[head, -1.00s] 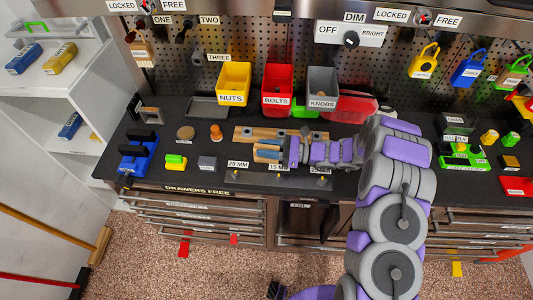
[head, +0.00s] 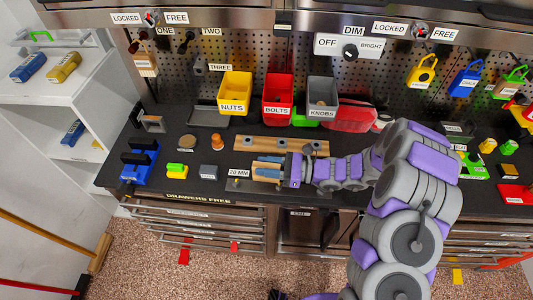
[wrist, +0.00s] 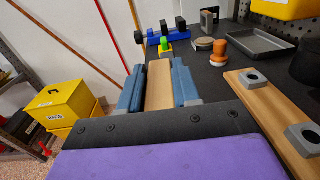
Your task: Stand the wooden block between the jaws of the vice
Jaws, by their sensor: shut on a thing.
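The wooden block (wrist: 160,86) is a pale, long piece between the two blue finger pads of my gripper (wrist: 158,82). My gripper is shut on it. In the head view my gripper (head: 268,167) and the block (head: 266,172) are over the front middle of the bench, in front of the wooden board. The vice (head: 140,162) is blue with dark jaws and stands at the bench's left end, well left of my gripper. It also shows in the wrist view (wrist: 166,38), beyond the block.
A wooden board (head: 260,142) with grey square fittings lies behind my gripper. Between gripper and vice stand a grey block (head: 208,172), a yellow-green piece (head: 177,171) and an orange-brown knob (head: 216,142). Nuts, bolts and knobs bins (head: 235,90) stand at the back.

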